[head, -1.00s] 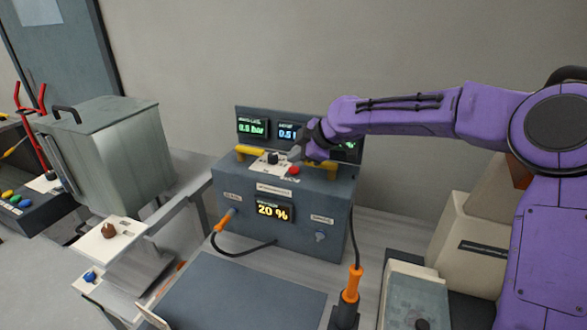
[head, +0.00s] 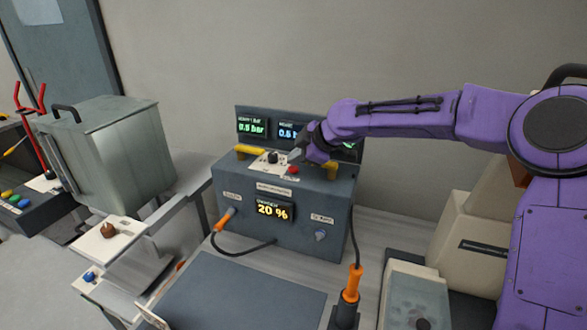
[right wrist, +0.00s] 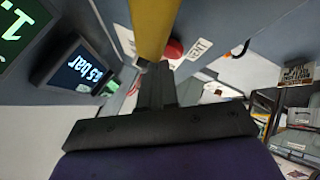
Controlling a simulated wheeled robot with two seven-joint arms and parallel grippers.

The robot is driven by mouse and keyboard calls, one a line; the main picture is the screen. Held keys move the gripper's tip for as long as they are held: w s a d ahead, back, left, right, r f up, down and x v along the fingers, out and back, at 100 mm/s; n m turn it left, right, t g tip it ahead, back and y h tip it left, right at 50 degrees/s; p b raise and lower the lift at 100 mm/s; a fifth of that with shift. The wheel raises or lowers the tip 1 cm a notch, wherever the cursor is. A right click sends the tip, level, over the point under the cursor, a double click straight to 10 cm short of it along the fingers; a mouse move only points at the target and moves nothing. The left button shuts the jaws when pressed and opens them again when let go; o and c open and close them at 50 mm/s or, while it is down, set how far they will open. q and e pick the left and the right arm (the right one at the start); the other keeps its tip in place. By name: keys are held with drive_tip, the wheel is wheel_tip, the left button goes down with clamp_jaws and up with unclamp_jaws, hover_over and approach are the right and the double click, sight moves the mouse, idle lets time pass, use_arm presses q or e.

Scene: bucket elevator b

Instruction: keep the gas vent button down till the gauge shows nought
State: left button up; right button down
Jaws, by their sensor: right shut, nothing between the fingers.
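The grey control box stands on the bench with a red button (head: 292,170) on its top panel. The button also shows in the right wrist view (right wrist: 173,49), beside a label reading VENT. My right gripper (head: 295,156) is shut and empty, its tips close above and beside the button; I cannot tell whether they touch it. The left green gauge (head: 252,128) reads about 0.5 bar. The middle blue gauge (head: 287,132) is partly covered by my gripper; in the wrist view (right wrist: 85,68) it ends in "5 bar". A right green gauge is mostly hidden. My left gripper is out of view.
Yellow bars (head: 250,150) flank the top panel, one close to my right gripper. A black knob (head: 272,157) sits left of the button. The front display (head: 273,210) reads 20 %. Orange-plugged cables hang at the front. A metal bin (head: 110,150) stands left.

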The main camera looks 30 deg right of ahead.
sight(297, 169)
drive_tip(key=shift+s+a+f+b, duration=0.15)
drive_tip(key=shift+f+b, duration=0.25)
drive_tip(key=shift+f, duration=0.25)
idle(1.6)
idle(1.1)
drive_tip(key=shift+d+r+p, duration=0.2)
drive_tip(key=shift+r+p, duration=0.35)
drive_tip(key=shift+d+r+p, duration=0.2)
drive_tip(key=shift+r+p, duration=0.3)
drive_tip(key=shift+p, duration=0.05)
drive_tip(key=shift+a, duration=0.15)
wheel_tip(297, 169, up, 5)
drive_tip(key=p, duration=0.4)
drive_tip(key=shift+r+p, duration=0.1)
drive_tip(key=shift+p, duration=0.25)
drive_tip(key=shift+w, duration=0.2)
